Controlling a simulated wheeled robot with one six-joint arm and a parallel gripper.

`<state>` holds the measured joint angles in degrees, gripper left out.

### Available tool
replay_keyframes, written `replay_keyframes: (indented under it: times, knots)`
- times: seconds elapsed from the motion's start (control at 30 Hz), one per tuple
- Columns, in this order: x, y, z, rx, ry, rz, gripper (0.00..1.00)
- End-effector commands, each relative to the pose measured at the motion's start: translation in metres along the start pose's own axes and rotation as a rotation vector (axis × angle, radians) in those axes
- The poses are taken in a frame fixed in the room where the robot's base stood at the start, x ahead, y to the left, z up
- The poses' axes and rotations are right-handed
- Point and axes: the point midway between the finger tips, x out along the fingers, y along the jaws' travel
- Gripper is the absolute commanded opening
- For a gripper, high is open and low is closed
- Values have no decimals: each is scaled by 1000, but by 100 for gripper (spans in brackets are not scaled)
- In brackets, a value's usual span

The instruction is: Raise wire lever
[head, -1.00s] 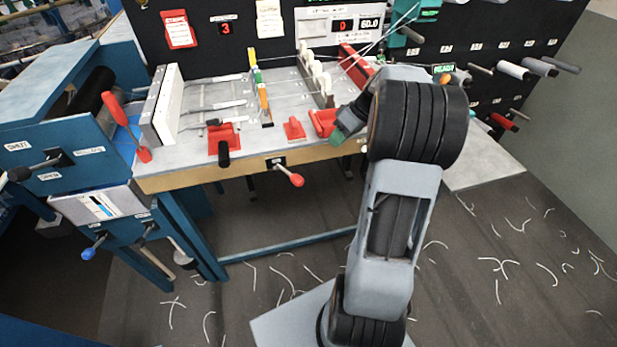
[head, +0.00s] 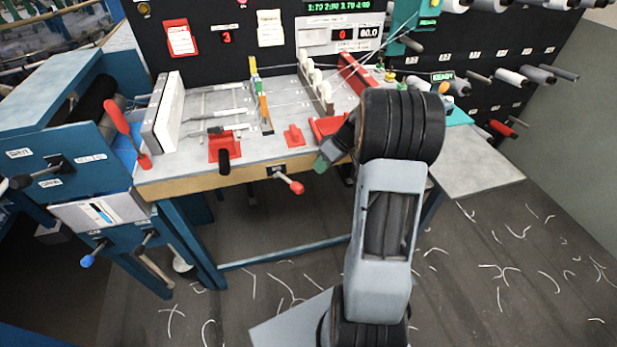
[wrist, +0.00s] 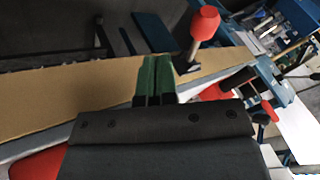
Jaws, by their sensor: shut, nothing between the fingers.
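A short lever with a red knob (head: 296,187) sticks out from the front edge of the bench, beside a small dark label plate too small to read; I cannot confirm that it is the wire lever. It points outward and slightly down. In the wrist view its red knob (wrist: 205,23) and metal stem stand just right of and beyond my fingertips. My gripper (head: 321,163) has green fingertips and is at the bench's front edge, right of the lever and apart from it. In the wrist view the fingers (wrist: 157,80) are closed together, with nothing between them.
The bench top (head: 196,135) carries a red clamp with a black handle (head: 223,158), a small red block (head: 294,136) and a larger red part (head: 329,127) near my gripper. A long red lever (head: 118,118) stands at left. The space before the bench is open.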

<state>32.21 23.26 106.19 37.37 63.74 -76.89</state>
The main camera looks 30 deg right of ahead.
Motion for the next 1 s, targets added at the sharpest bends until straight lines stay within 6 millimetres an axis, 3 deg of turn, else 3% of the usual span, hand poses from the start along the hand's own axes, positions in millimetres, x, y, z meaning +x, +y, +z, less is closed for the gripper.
replay_keyframes:
  times: [0.1,0.4,1.0]
  knots:
    - [21,-1,0,0,-2,-3,0]
    - [38,-28,2,-1,-1,-1,0]
    - [42,-32,4,6,3,4,0]
